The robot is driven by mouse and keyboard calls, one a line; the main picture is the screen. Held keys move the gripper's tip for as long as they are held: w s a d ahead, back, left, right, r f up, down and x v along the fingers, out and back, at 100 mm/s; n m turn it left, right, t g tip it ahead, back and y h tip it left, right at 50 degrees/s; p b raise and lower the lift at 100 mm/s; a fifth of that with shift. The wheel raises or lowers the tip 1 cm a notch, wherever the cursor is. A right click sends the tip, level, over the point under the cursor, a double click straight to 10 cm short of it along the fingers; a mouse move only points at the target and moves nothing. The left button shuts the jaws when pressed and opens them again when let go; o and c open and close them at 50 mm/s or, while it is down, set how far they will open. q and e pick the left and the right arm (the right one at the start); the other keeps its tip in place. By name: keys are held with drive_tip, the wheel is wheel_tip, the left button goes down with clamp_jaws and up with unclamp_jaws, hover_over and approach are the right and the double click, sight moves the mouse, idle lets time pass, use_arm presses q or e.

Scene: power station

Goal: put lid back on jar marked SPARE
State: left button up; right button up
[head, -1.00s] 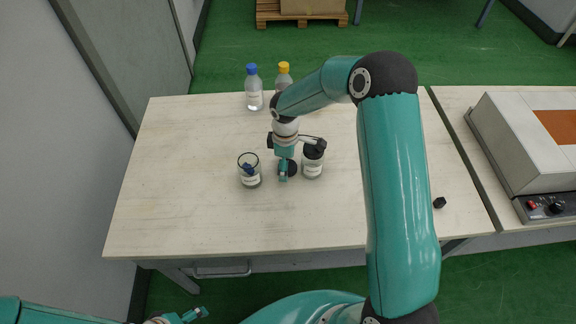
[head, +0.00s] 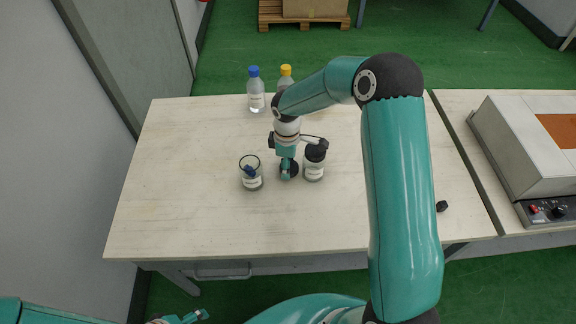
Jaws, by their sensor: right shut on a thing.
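An open glass jar (head: 251,181) stands left of centre on the table, with a white label and something blue inside. A second jar (head: 314,172) with a black lid (head: 315,153) on it stands to the right. The label writing is too small to read. My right gripper (head: 288,171) is between the two jars, shut on a dark round lid (head: 293,168). The lid is low near the table top; I cannot tell whether it touches. My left gripper (head: 192,317) is at the bottom edge, off the table, and its jaws are unclear.
A blue-capped bottle (head: 256,103) and a yellow-capped bottle (head: 286,84) stand at the back of the table (head: 190,200). A small black knob-like thing (head: 442,206) lies at the right. A grey instrument (head: 520,145) is on the adjoining table. The table's left side is clear.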

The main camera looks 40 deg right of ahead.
wheel_tip(320, 180, up, 19)
drive_tip(key=shift+b, duration=0.35)
idle(0.3)
drive_tip(key=m, duration=0.9)
hover_over(246, 155)
drive_tip(key=s+a, duration=0.2)
drive_tip(key=s, duration=0.2)
drive_tip(key=f, duration=0.7)
drive_tip(key=shift+w+d, duration=0.15)
drive_tip(key=shift+d, duration=0.1)
